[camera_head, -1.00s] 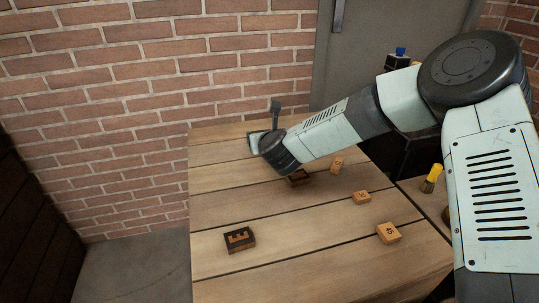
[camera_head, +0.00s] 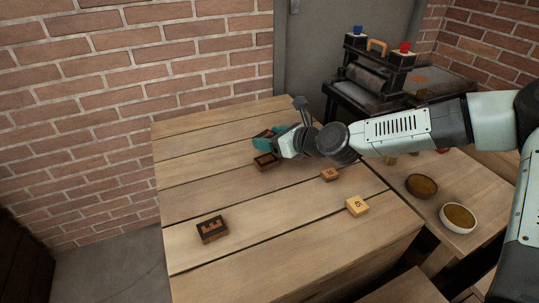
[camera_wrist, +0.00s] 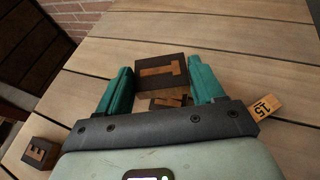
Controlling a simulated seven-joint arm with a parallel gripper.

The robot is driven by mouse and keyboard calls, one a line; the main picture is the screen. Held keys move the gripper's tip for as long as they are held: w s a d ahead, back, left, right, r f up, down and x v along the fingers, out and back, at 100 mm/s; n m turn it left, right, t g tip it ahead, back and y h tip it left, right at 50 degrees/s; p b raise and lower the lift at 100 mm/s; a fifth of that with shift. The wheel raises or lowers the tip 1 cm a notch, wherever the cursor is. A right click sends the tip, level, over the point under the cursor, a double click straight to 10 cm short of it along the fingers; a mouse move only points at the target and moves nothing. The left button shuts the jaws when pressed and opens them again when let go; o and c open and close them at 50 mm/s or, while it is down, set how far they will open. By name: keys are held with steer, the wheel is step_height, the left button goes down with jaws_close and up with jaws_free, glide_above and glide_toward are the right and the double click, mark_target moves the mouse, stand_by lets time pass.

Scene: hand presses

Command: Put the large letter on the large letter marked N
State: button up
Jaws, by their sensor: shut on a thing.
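My gripper (camera_head: 275,141) is shut on a dark block with a raised wooden letter; the teal fingers stand on either side of it. In the wrist view this held block (camera_wrist: 162,71) sits between the fingertips, its letter like an I or L. Another dark letter block (camera_head: 265,161) lies on the table just in front of the gripper. In the wrist view it shows partly (camera_wrist: 172,102) below the held block, its letter mostly hidden. A third dark block, marked E (camera_head: 212,229), lies near the left front and also shows in the wrist view (camera_wrist: 40,153).
Small pale blocks, marked 15 (camera_head: 330,174) and 45 (camera_head: 357,206), lie to the right on the wooden table (camera_head: 280,250). A dark press (camera_head: 372,85) stands at the back right. Two bowls (camera_head: 421,186) sit on a side table. The left table area is clear.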

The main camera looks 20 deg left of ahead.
mark_target(271, 162)
steer(key=shift+f, duration=2.8)
steer(key=shift+f, duration=0.15)
steer(key=o, duration=1)
